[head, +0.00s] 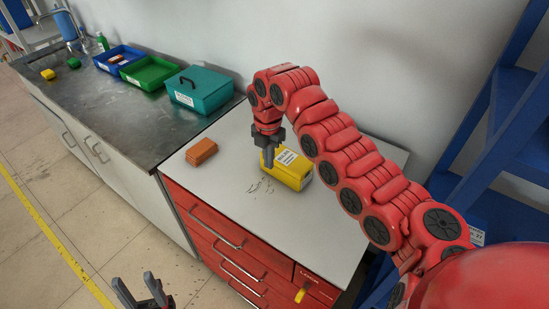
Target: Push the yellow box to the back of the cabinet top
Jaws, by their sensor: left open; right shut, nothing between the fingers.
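The yellow box (289,170) with a white label sits on the light grey top of the red cabinet (230,201), near the middle. My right gripper (268,168) is shut, points down and is at the left side of the yellow box. I cannot tell if it touches the box. My red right arm reaches over from the right and bends down behind the box's far left. My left gripper (139,283) is open and empty at the bottom of the view, in front of the cabinet and away from the box.
An orange-brown block (201,151) lies on the cabinet top at left. Small thin pieces (262,186) lie in front of the box. A teal case (199,91), green bin (150,73) and blue bin (119,57) stand on the dark counter. A wall is behind; blue shelving stands right.

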